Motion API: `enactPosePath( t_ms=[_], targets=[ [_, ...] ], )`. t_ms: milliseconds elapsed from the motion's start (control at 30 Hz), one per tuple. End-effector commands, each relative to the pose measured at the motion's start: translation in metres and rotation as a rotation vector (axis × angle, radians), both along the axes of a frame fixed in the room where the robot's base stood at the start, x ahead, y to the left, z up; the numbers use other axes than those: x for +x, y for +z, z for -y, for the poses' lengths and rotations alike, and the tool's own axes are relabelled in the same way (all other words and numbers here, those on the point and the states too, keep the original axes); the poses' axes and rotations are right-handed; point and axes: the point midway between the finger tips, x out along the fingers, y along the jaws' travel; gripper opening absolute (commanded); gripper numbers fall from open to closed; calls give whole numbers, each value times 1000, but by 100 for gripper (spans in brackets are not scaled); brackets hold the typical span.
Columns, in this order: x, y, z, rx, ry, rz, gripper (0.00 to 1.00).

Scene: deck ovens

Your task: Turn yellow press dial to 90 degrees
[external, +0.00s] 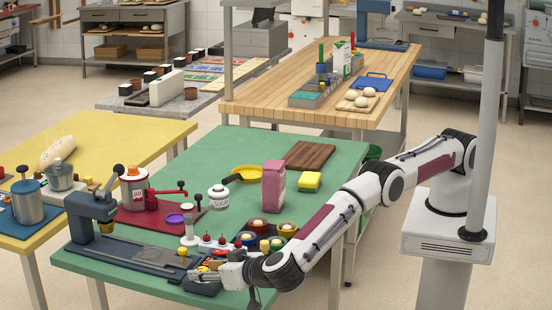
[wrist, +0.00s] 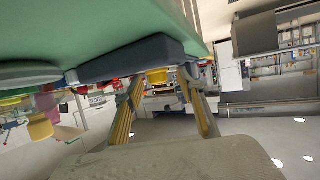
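The dark blue press (external: 92,208) stands at the front left of the green table, with its long flat base (external: 135,257) running toward my gripper. In the wrist view, a yellow dial (wrist: 157,76) shows at the dark base block (wrist: 130,58), in the gap between my fingers. My gripper (wrist: 163,100) is open, its two yellow-padded fingers apart on either side of the dial. Contact cannot be told. In the external view my gripper (external: 207,272) is low at the right end of the base and largely hides the dial. A small yellow knob (external: 183,254) stands on the base nearby.
Close behind my gripper are several small bowls (external: 248,238), red cherries (external: 207,239) and a white stand (external: 190,233). The green table's front edge lies close to my gripper.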

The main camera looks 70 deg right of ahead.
Motion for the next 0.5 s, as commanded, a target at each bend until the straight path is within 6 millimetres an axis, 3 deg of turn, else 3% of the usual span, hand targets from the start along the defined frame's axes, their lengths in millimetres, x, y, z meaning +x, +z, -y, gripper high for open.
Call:
enactPosePath(
  t_ms=[500],
  targets=[
    [-8, 5, -2, -2, -4, 1, 39]
  ],
)
